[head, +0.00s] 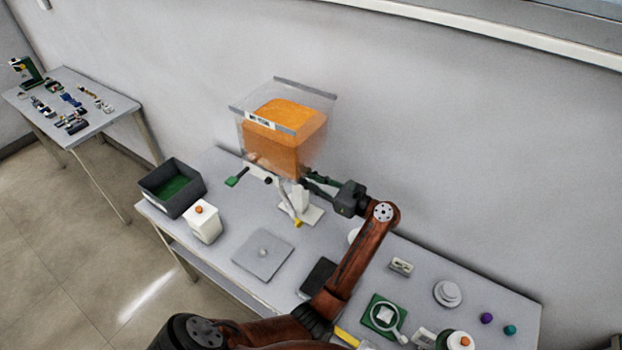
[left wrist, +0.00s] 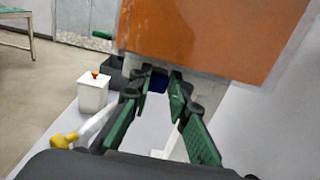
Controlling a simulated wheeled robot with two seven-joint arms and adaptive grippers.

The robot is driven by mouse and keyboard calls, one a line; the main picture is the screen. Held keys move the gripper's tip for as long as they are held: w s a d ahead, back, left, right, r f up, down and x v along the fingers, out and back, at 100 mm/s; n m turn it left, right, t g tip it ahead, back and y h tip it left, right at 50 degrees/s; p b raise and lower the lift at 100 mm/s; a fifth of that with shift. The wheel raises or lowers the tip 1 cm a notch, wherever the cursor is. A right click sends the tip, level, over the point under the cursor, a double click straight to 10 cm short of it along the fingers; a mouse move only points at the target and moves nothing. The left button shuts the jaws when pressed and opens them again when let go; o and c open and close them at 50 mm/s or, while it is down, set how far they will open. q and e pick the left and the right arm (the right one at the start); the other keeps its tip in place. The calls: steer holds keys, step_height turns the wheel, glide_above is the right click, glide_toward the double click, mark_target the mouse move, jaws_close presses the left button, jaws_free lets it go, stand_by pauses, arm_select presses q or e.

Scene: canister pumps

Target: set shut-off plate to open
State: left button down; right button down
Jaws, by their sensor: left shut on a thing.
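A clear hopper (head: 331,98) with orange contents stands over the table in the head view; its orange front fills the top of the left wrist view (left wrist: 195,35). A green paddle-shaped handle (head: 236,178) sticks out left below the hopper, perhaps part of the shut-off plate; a green end also shows in the left wrist view (left wrist: 101,35). My left gripper (head: 304,182) reaches under the hopper's right side. Its fingers (left wrist: 160,75) are closed in on a small dark blue part (left wrist: 158,84) below the hopper. The exact contact is hidden. My right gripper is out of view.
A yellow-tipped lever (head: 297,221) hangs below the hopper, left of my gripper. A grey bin (head: 160,182), a white canister (head: 204,226) and a grey plate (head: 263,262) stand left and in front. Small parts lie on the table's right side.

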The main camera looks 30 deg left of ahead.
arm_select(q)
steer(key=c, duration=2.2)
jaws_free()
steer(key=shift+d, duration=0.15)
steer(key=o, duration=0.3)
steer(key=shift+o, duration=0.5)
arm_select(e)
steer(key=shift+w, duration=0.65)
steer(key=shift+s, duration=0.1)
arm_select(q)
steer(key=d, duration=0.7)
steer(key=shift+d, duration=0.2)
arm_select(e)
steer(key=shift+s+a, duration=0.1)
